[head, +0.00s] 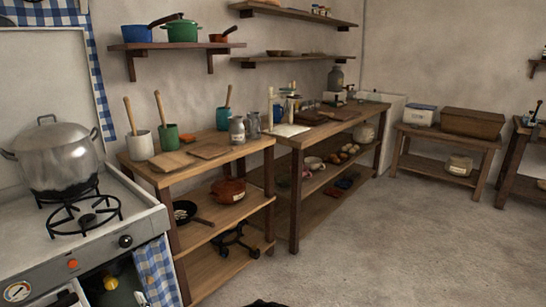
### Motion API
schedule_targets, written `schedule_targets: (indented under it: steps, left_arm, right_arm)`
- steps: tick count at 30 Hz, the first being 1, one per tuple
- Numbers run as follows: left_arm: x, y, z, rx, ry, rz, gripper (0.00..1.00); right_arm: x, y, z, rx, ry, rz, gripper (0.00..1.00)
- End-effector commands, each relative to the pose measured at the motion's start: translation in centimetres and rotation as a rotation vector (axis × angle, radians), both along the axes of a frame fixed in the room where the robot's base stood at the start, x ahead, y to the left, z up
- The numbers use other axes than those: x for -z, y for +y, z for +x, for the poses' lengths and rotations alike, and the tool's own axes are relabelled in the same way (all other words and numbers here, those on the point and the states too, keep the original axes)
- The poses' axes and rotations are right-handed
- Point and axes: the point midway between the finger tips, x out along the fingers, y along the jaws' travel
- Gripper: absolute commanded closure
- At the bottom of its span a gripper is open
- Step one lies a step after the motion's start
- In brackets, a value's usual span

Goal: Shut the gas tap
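The gas stove (110,240) stands at the left with a large lidded steel pot (55,158) on its back burner. Its front panel has a black knob (125,241), an orange-red button (72,264) and a round dial (17,291). Below the panel, a gap beside a blue checked curtain (155,272) shows a small rounded yellow part (110,283) above something greenish. This may be the gas tap on a cylinder, but most of it is hidden and I cannot tell its setting. Neither gripper can be made out.
A wooden two-tier stand (222,219) with utensil pots and boards adjoins the stove. A longer worktable (340,123) follows along the wall. Shelves with pans hang above. The floor (390,240) at centre and right is clear. A small dark shape, unidentified, shows at the bottom edge.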

Motion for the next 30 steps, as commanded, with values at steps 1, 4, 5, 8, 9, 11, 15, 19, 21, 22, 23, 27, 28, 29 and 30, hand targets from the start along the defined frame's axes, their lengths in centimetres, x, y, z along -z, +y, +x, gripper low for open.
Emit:
schedule_targets:
  steps: [1, 4, 5, 8, 9, 11, 15, 19, 21, 22, 23, 27, 28, 29, 30]
  left_arm:
    - [-1.3, -0.6, -0.2, 0.046, -0.001, 0.031, 0.55]
    - [-2.3, -2.1, -1.0, 0.148, 0.025, 0.098, 0.55]
    - [-2.6, -2.7, -1.3, 0.181, 0.034, 0.117, 0.55]
    - [-3.3, -5.1, -2.9, 0.308, 0.079, 0.195, 0.55]
    - [-3.5, -6.3, -3.8, 0.365, 0.104, 0.229, 0.55]
    - [-3.7, -8.3, -5.5, 0.456, 0.15, 0.285, 0.55]
    - [-3.1, -13.2, -10.8, 0.667, 0.291, 0.409, 0.55]
    - [-1.9, -17.0, -17.3, 0.84, 0.45, 0.513, 0.55]
    - [-1.4, -18.6, -21.1, 0.919, 0.54, 0.562, 0.55]
    - [-1.2, -19.2, -22.7, 0.949, 0.579, 0.58, 0.55]
    - [-1.0, -19.6, -24.2, 0.976, 0.615, 0.598, 0.55]
    - [-0.7, -20.8, -30.2, 1.065, 0.759, 0.662, 0.55]
    - [-0.6, -20.9, -31.2, 1.077, 0.781, 0.671, 0.55]
    - [-0.7, -21.0, -31.9, 1.086, 0.801, 0.679, 0.55]
    - [-0.6, -21.1, -32.8, 1.097, 0.823, 0.688, 0.55]
  right_arm:
    - [-1.0, 0.1, 0.5, 0.002, -0.016, 0.005, 0.57]
    - [-1.7, 0.5, 0.8, 0.005, -0.022, 0.017, 0.57]
    - [-1.8, 0.6, 0.8, 0.005, -0.022, 0.019, 0.57]
    - [-2.3, 0.7, 0.9, 0.008, -0.023, 0.023, 0.57]
    - [-2.6, 0.7, 1.0, 0.009, -0.024, 0.024, 0.57]
    - [-3.1, 0.7, 1.0, 0.011, -0.027, 0.027, 0.57]
    - [-4.0, 0.7, 0.5, 0.016, -0.022, 0.04, 0.57]
    - [-4.4, 0.7, 0.1, 0.02, -0.009, 0.043, 0.57]
    - [-4.7, 0.6, -0.1, 0.021, -0.003, 0.045, 0.57]
    - [-4.7, 0.6, -0.2, 0.022, -0.001, 0.045, 0.57]
    - [-4.8, 0.6, -0.3, 0.023, 0.003, 0.047, 0.57]
    - [-4.7, 0.6, -1.1, 0.027, 0.022, 0.052, 0.57]
    - [-4.6, 0.6, -1.3, 0.027, 0.026, 0.055, 0.57]
    - [-4.5, 0.7, -1.5, 0.027, 0.029, 0.055, 0.57]
    - [-4.4, 0.7, -1.6, 0.028, 0.034, 0.056, 0.57]
